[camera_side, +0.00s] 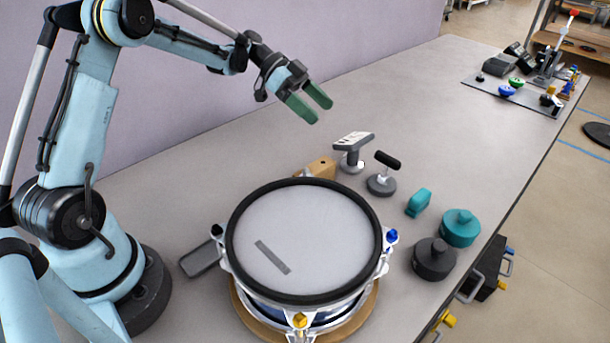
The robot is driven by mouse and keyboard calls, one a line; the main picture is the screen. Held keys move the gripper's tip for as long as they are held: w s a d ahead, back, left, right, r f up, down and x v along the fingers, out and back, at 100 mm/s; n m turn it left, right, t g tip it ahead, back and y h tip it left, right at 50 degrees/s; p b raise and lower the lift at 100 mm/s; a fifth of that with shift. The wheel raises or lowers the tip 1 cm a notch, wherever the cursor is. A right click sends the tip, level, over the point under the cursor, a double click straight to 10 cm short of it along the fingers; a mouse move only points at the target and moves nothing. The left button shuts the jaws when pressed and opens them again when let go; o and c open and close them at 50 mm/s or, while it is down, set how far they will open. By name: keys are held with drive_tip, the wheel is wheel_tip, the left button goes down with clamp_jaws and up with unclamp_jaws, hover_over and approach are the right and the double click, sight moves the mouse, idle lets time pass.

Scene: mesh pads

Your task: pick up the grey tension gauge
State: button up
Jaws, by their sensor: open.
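A dark grey round piece with a small knob on top (434,258), which looks like the grey tension gauge, stands upright on the table right of the drum. A teal round piece of similar shape (460,227) stands close behind it to the right. My gripper (318,107) is open and empty, with two green fingers pointing down to the right. It is high above the table, behind the drum and well to the upper left of the grey piece. Nothing covers the grey piece.
A drum with a pale head (305,233) stands on a wooden ring. Behind it are a wooden block (318,168), a grey-topped stand (352,151) and a black-handled tool (382,178). A small teal piece (418,203) lies nearby. The table's right edge is close.

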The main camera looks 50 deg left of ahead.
sight(348, 142)
drive_tip(key=a+f+m+h, duration=0.3)
drive_tip(key=f, duration=0.1)
drive_tip(key=shift+y, duration=0.3)
drive_tip(key=x, duration=0.7)
drive_tip(key=w+x, duration=0.1)
drive_tip(key=x, duration=0.3)
drive_tip(key=shift+w+d+r, duration=0.1)
drive_tip(key=shift+d+r, duration=0.05)
drive_tip(key=shift+d, duration=0.15)
drive_tip(key=c, duration=1.1)
wheel_tip(348, 142, up, 10)
drive_tip(key=shift+c, duration=0.2)
drive_tip(key=s+d+r+m+g, duration=0.1)
drive_tip(key=s+d+r, duration=0.1)
drive_tip(key=s, duration=0.8)
drive_tip(key=s+d+r+m+g, duration=0.1)
drive_tip(key=s+d, duration=0.4)
drive_tip(key=s, duration=0.5)
drive_tip(key=s+d+r+m+g, duration=0.2)
drive_tip(key=s+d+r, duration=0.1)
drive_tip(key=s, duration=0.7)
drive_tip(key=shift+s+r, duration=0.3)
drive_tip(key=shift+d, duration=0.15)
